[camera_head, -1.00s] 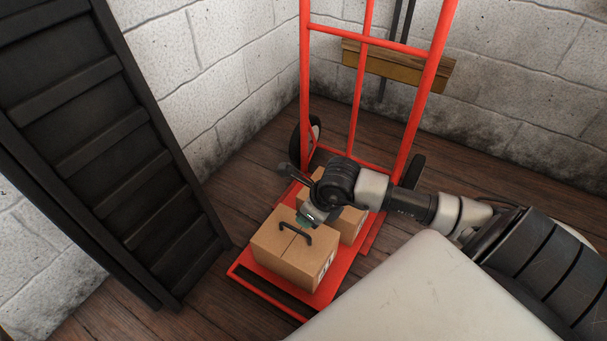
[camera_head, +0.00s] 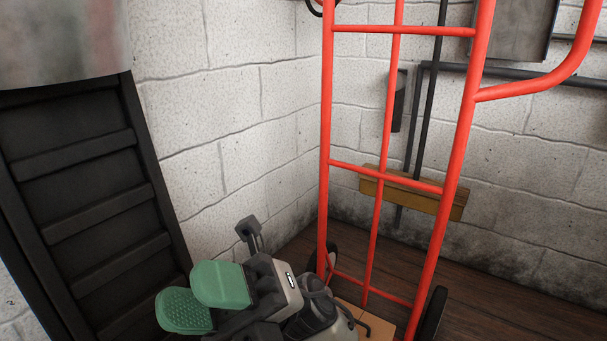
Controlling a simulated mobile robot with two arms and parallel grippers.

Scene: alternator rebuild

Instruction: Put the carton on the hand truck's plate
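The red hand truck (camera_head: 466,120) stands upright by the wall corner. Its plate is below the frame's lower edge. Part of a brown cardboard carton (camera_head: 383,325) with a dark handle shows at the foot of its frame; the rest is cut off or hidden behind my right gripper.
A dark slatted panel (camera_head: 95,215) leans at the left. A yellow-brown wooden block (camera_head: 412,196) is against the back wall behind the truck. Black wheels (camera_head: 434,313) flank the truck's foot. Bare wooden floor (camera_head: 490,300) lies to the right.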

